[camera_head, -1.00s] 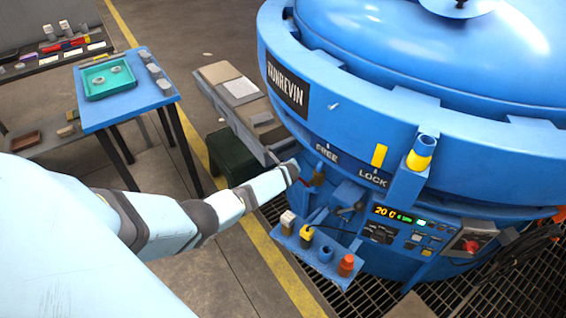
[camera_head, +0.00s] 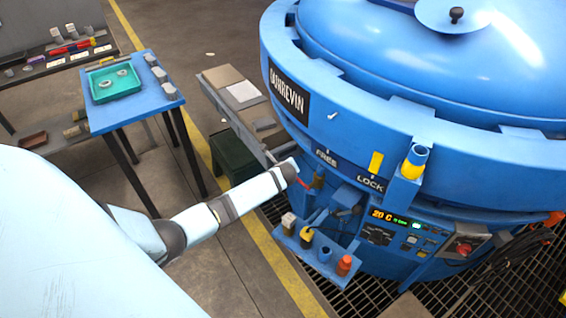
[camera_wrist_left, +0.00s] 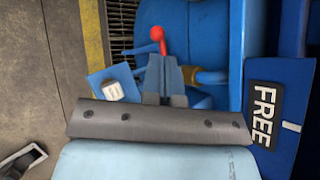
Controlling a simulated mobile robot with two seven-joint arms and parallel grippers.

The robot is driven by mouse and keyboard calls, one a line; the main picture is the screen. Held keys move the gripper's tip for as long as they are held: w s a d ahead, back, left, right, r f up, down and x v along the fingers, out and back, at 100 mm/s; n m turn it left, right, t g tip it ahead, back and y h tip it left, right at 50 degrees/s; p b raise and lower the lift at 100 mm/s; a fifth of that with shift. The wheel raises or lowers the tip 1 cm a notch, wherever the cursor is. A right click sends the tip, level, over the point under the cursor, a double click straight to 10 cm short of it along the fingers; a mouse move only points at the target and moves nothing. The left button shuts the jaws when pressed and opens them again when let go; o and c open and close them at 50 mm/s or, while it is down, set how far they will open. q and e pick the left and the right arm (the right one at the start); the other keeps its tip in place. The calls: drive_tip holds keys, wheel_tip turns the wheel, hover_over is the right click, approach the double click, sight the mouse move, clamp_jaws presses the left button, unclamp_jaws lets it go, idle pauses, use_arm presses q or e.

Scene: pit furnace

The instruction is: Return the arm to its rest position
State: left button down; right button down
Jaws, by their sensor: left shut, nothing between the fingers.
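My left arm (camera_head: 205,217) reaches in from the left, and its wrist ends beside the front of the blue furnace (camera_head: 400,130), just left of the FREE label (camera_head: 326,158). In the left wrist view my left gripper (camera_wrist_left: 164,68) is shut and empty. Its fingers point toward a red-knobbed handle (camera_wrist_left: 157,34) on the blue furnace; I cannot tell whether they touch it. The FREE label (camera_wrist_left: 264,116) is at the right of that view. In the head view the wrist hides most of the gripper. My right gripper is not in view.
A small blue shelf (camera_head: 308,256) with several coloured items juts out below the wrist. A control panel (camera_head: 400,232) is to its right. A bench (camera_head: 245,115) stands behind the wrist, and a blue table (camera_head: 128,119) with a green tray (camera_head: 92,93) is farther left.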

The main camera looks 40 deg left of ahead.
use_arm(q)
drive_tip(key=shift+d, duration=0.1)
drive_tip(key=s+d+f+n+t+h+p, duration=0.1)
drive_tip(key=s+d+n+h, duration=0.25)
drive_tip(key=s+d, duration=0.45)
drive_tip(key=s+d+f+n+h+p, duration=0.1)
drive_tip(key=s+d+f+n+h, duration=0.1)
drive_tip(key=s+d+n, duration=0.35)
drive_tip(key=s+d+r+n+t+h, duration=0.1)
drive_tip(key=s+d+r+n, duration=0.2)
drive_tip(key=s, duration=0.3)
drive_tip(key=s+d+r+n+h+p, duration=0.1)
drive_tip(key=s+d+r+n, duration=0.3)
drive_tip(key=s, duration=0.3)
drive_tip(key=s+d+r+n+t+h, duration=0.1)
drive_tip(key=s+d+r+n, duration=0.2)
drive_tip(key=s+d+r, duration=0.1)
drive_tip(key=s+d, duration=0.1)
drive_tip(key=s, duration=0.1)
drive_tip(key=shift+s+r+t+h, duration=0.3)
drive_tip(key=shift+r+h, duration=0.05)
